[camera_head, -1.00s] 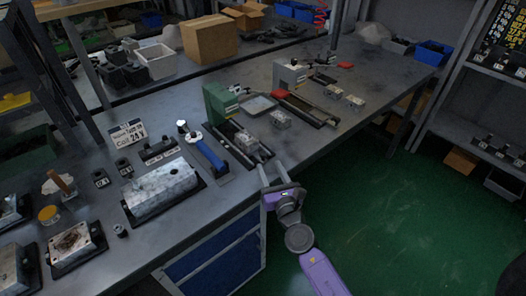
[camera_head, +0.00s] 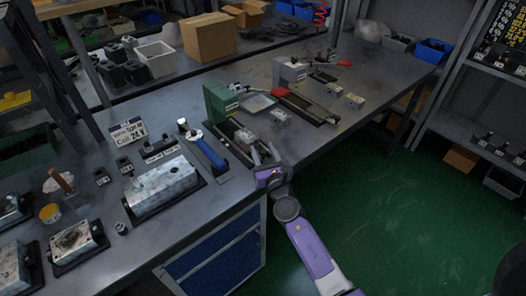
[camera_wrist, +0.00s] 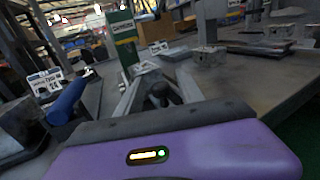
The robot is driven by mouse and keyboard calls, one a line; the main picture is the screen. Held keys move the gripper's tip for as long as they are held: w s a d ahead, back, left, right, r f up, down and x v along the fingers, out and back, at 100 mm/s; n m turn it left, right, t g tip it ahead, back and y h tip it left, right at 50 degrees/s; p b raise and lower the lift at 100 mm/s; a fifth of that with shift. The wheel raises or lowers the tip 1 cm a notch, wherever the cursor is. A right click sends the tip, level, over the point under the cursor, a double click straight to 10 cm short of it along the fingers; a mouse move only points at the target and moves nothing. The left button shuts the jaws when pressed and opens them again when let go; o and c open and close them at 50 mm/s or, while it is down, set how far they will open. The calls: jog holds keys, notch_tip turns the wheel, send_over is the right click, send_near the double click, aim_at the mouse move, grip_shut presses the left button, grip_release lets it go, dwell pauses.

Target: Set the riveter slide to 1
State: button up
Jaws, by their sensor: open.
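A green upright block (camera_head: 221,103) stands at the head of a dark rail on the bench; it also shows in the wrist view (camera_wrist: 122,40). A grey slide block (camera_head: 245,139) sits on that rail. I cannot read which station is the riveter. My gripper (camera_head: 265,153) is at the near end of the green station's rail, fingers open and pointing along it. In the wrist view a dark knob (camera_wrist: 160,93) stands between the two fingers, with space at its sides. I cannot tell whether the fingers touch anything. The slide's position marks are not legible.
A blue-handled tool (camera_head: 211,154) lies left of the rail. A similar grey station (camera_head: 289,74) with a red part stands behind right, with small metal blocks (camera_head: 280,115) between. A large metal block (camera_head: 161,187) is further left. The floor right of the bench is clear.

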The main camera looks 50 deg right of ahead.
grip_shut()
dwell(1.3)
